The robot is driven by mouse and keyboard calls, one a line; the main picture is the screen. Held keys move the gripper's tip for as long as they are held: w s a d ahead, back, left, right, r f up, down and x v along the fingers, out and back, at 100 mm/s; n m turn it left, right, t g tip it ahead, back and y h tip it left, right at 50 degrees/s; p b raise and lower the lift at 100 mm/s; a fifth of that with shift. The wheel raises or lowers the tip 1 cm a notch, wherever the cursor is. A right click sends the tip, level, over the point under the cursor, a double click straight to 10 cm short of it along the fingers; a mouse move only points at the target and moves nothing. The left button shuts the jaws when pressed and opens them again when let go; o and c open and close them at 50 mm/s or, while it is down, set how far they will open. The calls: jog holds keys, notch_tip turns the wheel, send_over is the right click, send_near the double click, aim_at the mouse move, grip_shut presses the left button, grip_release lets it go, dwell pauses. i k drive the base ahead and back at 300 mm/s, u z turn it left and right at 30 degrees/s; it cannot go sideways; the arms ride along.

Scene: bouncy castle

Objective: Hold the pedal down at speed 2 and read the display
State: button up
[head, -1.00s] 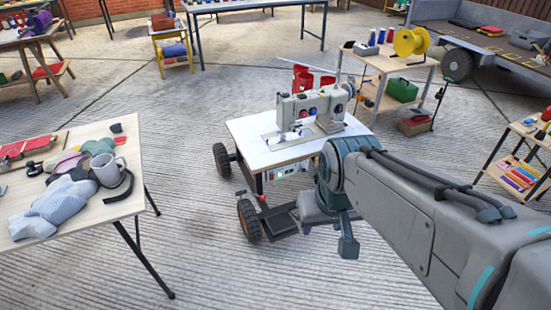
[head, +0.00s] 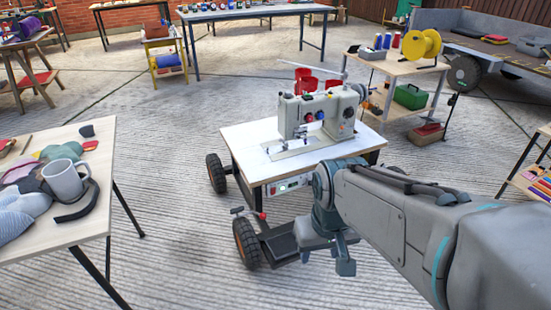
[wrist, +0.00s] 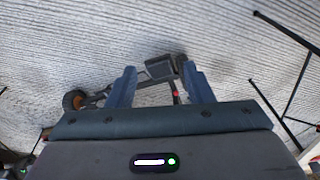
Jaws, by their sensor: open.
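The sewing machine (head: 322,112) stands on a white-topped wheeled cart (head: 240,137). A small control panel (head: 288,186) is on the cart's front edge; its markings are too small to read. A dark flat pedal (head: 283,243) sits low at the cart's base, beside a wheel; it also shows in the wrist view (wrist: 158,68). A red-tipped lever (head: 261,215) is just above it. My gripper (wrist: 158,73) is open and empty, its fingers either side of the pedal in the wrist view. In the head view it hangs right of the pedal, with no visible contact.
A table (head: 97,222) with a mug (head: 65,180) and cloths stands at left. A shelf (head: 400,65) with a yellow reel (head: 422,44) is behind the cart at right. Another low table (head: 533,182) is at the right edge. The concrete floor left of the cart is clear.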

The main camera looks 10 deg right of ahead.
aim_at(281, 246)
jog(key=z, duration=0.6)
jog(key=k, duration=1.35)
jog(key=z, duration=0.3)
jog(key=i, duration=0.35)
jog(key=u, duration=1.2)
jog(key=i, duration=1.65)
jog(key=z, duration=0.75)
jog(key=i, duration=0.2)
jog(key=z, duration=0.25)
